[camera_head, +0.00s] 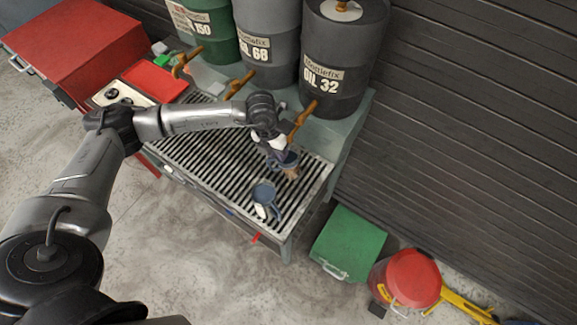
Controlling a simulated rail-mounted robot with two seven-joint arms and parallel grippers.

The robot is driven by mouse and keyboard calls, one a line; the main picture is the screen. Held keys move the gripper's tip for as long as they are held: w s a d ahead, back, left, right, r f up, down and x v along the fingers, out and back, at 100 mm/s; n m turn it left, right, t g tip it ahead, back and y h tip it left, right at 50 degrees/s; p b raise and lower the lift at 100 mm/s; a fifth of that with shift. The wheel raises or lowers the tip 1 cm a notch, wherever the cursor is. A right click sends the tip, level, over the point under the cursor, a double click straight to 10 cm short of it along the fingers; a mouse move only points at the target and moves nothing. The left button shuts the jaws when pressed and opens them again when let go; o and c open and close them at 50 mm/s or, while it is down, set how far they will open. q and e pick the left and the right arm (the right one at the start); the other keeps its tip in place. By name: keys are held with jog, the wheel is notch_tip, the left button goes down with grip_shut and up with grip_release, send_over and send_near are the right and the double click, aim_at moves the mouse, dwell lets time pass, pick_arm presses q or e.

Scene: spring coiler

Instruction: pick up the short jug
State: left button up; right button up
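Two blue-grey jugs are on the slatted grate of the bench. The nearer jug (263,193) stands near the grate's front right and has a pale patch on its side. The farther jug (288,158) is behind it, right under my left gripper (277,152), and is partly hidden by it. A small brownish part shows beside that jug. I cannot tell for sure which jug is the short one. My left gripper points down at the farther jug; its fingers are too small and covered to tell if they are open or touching. My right gripper is out of view.
Three oil drums, green (208,28), grey (268,38) and dark (340,55), stand behind the grate (215,150) with brown taps jutting forward. A red cabinet (75,50) is at left. A green box (348,243) and red-lidded can (410,278) are on the floor at right.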

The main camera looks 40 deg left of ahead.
pick_arm(q)
grip_shut()
jog(key=shift+s, duration=0.15)
dwell(0.4)
